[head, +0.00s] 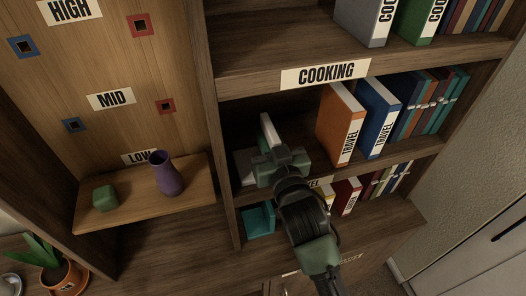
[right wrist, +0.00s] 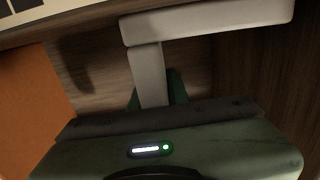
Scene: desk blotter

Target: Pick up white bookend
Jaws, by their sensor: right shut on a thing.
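The white bookend (head: 269,131) stands in the left part of the middle shelf, with an upright plate and a pale base part (head: 243,163) low at the left. My right gripper (head: 266,156) is at it and shut on it. In the right wrist view the bookend (right wrist: 205,23) shows as a pale L shape, one leg running down to the gripper (right wrist: 165,100). The fingertips are mostly hidden by the hand and the bookend. My left gripper is in neither view.
Orange (head: 340,125) and blue (head: 378,115) travel books stand right of the bookend. A shelf board with a COOKING label (head: 325,73) runs above. A teal bookend (head: 259,219) is on the shelf below. A purple vase (head: 166,175) and green block (head: 105,198) sit on the left ledge.

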